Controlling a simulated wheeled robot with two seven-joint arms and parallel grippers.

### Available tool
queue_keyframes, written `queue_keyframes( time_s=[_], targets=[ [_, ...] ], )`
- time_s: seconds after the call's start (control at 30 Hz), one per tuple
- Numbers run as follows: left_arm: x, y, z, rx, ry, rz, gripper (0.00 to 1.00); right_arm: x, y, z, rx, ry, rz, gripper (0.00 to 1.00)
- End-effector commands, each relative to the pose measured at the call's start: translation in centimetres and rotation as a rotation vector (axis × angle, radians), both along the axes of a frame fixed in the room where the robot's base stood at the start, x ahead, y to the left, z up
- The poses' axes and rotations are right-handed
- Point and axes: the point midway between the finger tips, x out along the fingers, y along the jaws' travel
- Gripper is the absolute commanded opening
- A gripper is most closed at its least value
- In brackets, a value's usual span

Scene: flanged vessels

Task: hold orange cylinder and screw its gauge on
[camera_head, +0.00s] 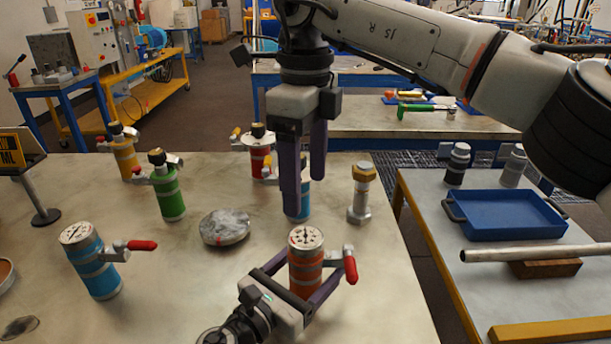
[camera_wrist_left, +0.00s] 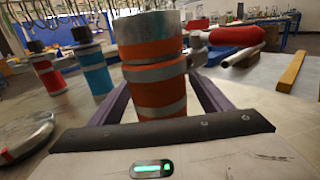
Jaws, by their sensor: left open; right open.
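The orange cylinder (camera_head: 305,270) stands upright on the near table, with a silver-rimmed, white-faced gauge (camera_head: 306,238) on top. A side valve with a red handle (camera_head: 349,265) points right. My left gripper (camera_head: 297,287) is open, its fingers on either side of the cylinder; I cannot tell whether they touch it. The left wrist view shows the orange cylinder (camera_wrist_left: 155,75) upright between the fingers, with a grey top. My right gripper (camera_head: 304,195) is open, pointing down, empty, above and behind the gauge. It partly hides a blue cylinder (camera_head: 299,208).
A gauge-topped blue cylinder (camera_head: 93,262) stands at left. Green (camera_head: 168,195), yellow (camera_head: 125,155) and red (camera_head: 259,158) cylinders stand behind. A round disc (camera_head: 225,227) and brass-topped bolt (camera_head: 360,193) are nearby. A blue tray (camera_head: 505,215) is on the right table.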

Motion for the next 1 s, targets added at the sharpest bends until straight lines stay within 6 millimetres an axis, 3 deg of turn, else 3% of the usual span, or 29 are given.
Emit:
queue_keyframes(
  time_s=[0.17, 0.6, 1.0],
  targets=[
    [-1.4, 1.2, -0.1, 0.001, 0.002, 0.001, 0.72, 0.0, 0.0, 0.0, 0.0, 0.0, 0.0, 0.69],
    [-7.4, 5.9, -0.2, 0.001, 0.002, 0.0, 0.72, 0.0, 0.0, -0.8, 0.0, 0.0, 0.0, 0.69],
    [-8.0, 6.4, 0.0, 0.0, 0.0, 0.0, 0.72, 0.0, 0.0, -0.9, 0.0, 0.0, 0.0, 0.69]
  ],
)
